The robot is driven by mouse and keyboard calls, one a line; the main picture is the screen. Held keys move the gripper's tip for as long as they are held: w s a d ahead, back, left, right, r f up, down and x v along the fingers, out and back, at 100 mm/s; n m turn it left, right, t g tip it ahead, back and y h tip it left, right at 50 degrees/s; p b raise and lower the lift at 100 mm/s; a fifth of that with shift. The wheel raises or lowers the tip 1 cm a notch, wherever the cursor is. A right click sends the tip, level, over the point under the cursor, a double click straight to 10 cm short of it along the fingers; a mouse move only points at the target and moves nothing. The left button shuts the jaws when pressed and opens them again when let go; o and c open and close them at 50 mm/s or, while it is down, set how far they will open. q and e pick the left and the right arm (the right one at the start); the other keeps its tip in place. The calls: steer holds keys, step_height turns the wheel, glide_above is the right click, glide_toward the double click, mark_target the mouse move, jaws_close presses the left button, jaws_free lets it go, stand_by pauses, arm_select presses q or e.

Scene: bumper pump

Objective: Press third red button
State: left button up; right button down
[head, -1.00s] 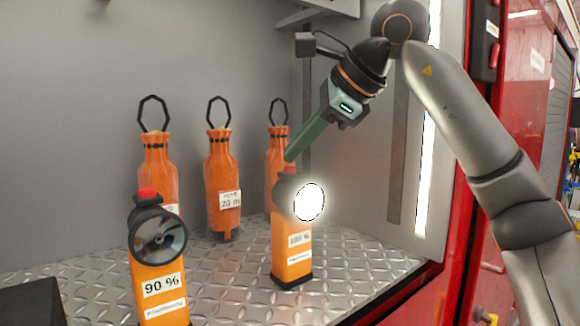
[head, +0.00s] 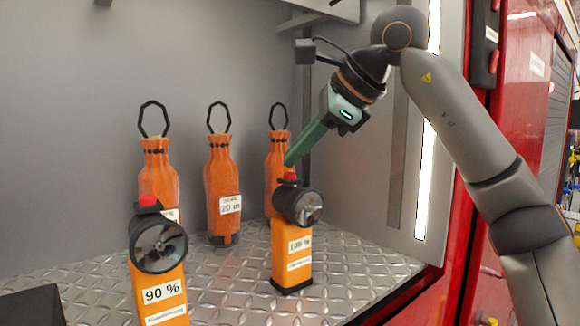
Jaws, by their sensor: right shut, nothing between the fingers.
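Two orange flashlights stand upright on the metal floor. The right flashlight (head: 291,248) has a black round head with its lens dark and a red button (head: 290,177) on top. The left flashlight (head: 159,284), labelled 90 %, also has a dark lens and a red button (head: 148,201) on top. My right gripper (head: 290,160) is shut and empty. Its green fingers point down and left, with the tips just above the right flashlight's red button. I cannot tell whether they touch it. A third red button is not visible. My left gripper is not in view.
Several orange bottle-shaped bags with black loops, such as the middle one (head: 222,192), stand behind the flashlights by the grey wall. The diamond-plate floor (head: 235,285) is clear between the flashlights. A black box (head: 32,306) is at the lower left.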

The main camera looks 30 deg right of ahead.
steer(key=shift+r+p, duration=0.75)
steer(key=shift+r, duration=0.8)
step_height(320, 180, up, 3)
